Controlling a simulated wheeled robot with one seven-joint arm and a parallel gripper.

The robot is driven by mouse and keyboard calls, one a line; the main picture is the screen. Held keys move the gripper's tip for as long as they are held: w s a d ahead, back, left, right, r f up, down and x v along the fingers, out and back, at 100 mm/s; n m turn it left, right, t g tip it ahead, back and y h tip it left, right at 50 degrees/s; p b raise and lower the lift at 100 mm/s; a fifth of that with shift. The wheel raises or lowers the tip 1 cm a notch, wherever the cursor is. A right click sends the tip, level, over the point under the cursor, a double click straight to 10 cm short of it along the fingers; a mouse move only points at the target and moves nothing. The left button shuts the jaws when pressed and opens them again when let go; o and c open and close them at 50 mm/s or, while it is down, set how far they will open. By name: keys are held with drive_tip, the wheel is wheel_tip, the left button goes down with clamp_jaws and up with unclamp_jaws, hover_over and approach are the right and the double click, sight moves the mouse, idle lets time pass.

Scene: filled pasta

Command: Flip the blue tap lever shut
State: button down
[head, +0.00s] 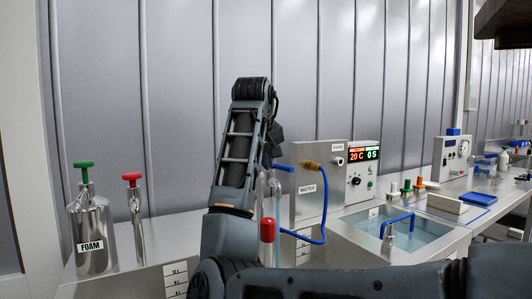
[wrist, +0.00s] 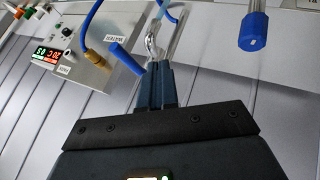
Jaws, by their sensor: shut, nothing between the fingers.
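The blue tap lever (head: 284,167) sticks out to the left of the grey water box (head: 311,182) in the head view. It also shows in the wrist view (wrist: 125,58) as a slanted blue handle. My gripper (wrist: 160,67) is shut and empty, with its fingertips just right of the lever in the wrist view; I cannot tell whether they touch it. A shiny bent metal piece (wrist: 151,43) and clear tubing lie beyond the fingertips. In the head view my own arm hides the gripper's fingers.
A foam bottle (head: 91,232) and a red-topped metal cylinder (head: 135,212) stand at left. A red-capped item (head: 267,231) stands close to my arm. A blue hose (head: 323,215) hangs by a water basin (head: 405,242). A blue cap (wrist: 253,30) is right of the fingers.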

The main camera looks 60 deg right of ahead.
sight(279, 165)
drive_tip(key=d+f, duration=0.2)
drive_tip(key=d, duration=0.1)
drive_tip(key=d+f, duration=0.1)
drive_tip(key=d, duration=0.1)
drive_tip(key=shift+s+d, duration=0.1)
drive_tip(key=shift+d, duration=0.05)
drive_tip(key=shift+s+d+r, duration=0.1)
drive_tip(key=shift+s+d, duration=0.05)
drive_tip(key=shift+d, duration=0.4)
drive_tip(key=shift+p, duration=0.3)
